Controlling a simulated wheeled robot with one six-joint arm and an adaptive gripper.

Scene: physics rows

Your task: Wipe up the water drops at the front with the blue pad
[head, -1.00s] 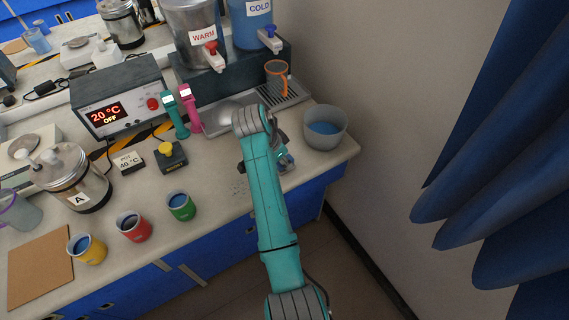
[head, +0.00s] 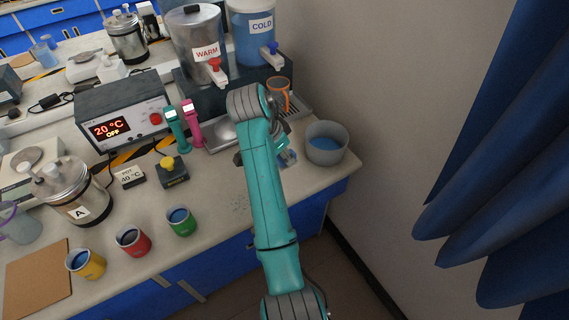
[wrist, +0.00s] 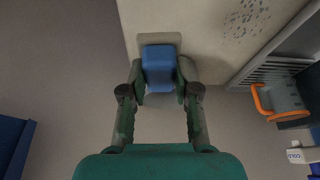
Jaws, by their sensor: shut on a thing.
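My gripper (wrist: 160,85) is shut on the blue pad (wrist: 158,68) in the wrist view, with a finger on each side of it. The water drops (wrist: 247,18) are a cluster of small dark spots on the counter, apart from the pad. In the head view the drops (head: 239,203) lie near the counter's front edge, left of my arm. My gripper (head: 288,158) is mostly hidden there behind my forearm.
A grey bowl (head: 325,157) with blue contents stands at the counter's right end, close to my gripper. An orange-handled mug (head: 278,92) is on the drip grille behind. Green (head: 181,224), red (head: 133,243) and yellow cups (head: 88,266) stand left of the drops.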

